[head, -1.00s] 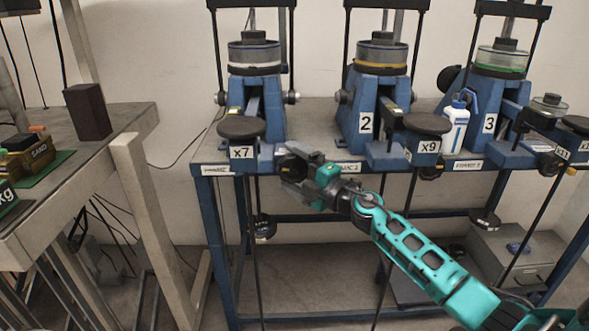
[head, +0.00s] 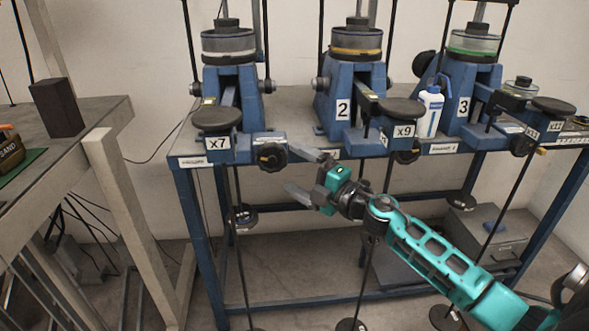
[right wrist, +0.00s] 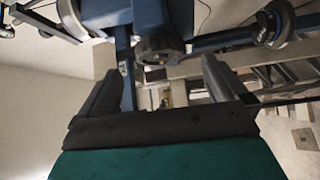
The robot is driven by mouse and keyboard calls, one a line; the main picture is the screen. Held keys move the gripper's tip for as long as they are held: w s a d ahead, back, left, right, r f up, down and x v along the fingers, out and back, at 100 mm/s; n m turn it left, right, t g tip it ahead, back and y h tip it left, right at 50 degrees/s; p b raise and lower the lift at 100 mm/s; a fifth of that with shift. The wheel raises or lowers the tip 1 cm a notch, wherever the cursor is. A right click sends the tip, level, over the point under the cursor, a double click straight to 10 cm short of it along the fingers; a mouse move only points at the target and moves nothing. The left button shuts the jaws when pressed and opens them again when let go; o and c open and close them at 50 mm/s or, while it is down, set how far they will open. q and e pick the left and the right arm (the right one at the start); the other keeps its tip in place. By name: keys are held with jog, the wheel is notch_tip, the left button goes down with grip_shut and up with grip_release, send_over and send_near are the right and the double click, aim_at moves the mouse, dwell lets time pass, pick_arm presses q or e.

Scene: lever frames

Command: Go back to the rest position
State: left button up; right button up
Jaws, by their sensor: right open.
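My right gripper (head: 288,168) is open and empty in the head view, in front of the middle bench's front edge. Its arm reaches in from the lower right. Its fingers point left, just right of and below the black knob (head: 272,156) of the x7 press, apart from it. In the right wrist view the two fingers (right wrist: 160,65) are spread with nothing held between them. A dark round knob (right wrist: 158,50) shows beyond them. My left gripper is not in view.
The blue-framed bench (head: 300,158) carries three blue lever presses, with x7 (head: 218,143) and x9 (head: 404,131) plates and a white bottle (head: 429,112). Rods and weights hang below the front edge. A grey table (head: 95,112) with a dark block (head: 57,107) stands left.

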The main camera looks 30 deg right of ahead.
pick_arm(q)
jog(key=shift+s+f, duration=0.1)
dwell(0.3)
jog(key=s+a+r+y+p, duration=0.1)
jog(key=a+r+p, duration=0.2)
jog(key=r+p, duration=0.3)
jog(key=p, duration=0.4)
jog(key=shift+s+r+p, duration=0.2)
jog(key=shift+p, duration=0.1)
pick_arm(e)
jog(key=s+a+f+m+g+h, duration=0.1)
jog(key=s+a+f+m+g, duration=0.1)
jog(key=s+a+f+m, duration=0.2)
jog(key=s+a+f+m+g+h, duration=0.1)
jog(key=s+a+f+m+g, duration=0.1)
jog(key=s+a+f+m, duration=0.3)
jog(key=s+a+f+m+g+h, duration=0.2)
jog(key=s+a+f+m, duration=0.3)
jog(key=s+m, duration=0.4)
jog(key=s+a+g, duration=0.1)
jog(key=s, duration=0.4)
jog(key=shift+f, duration=0.15)
jog(key=shift+w, duration=0.1)
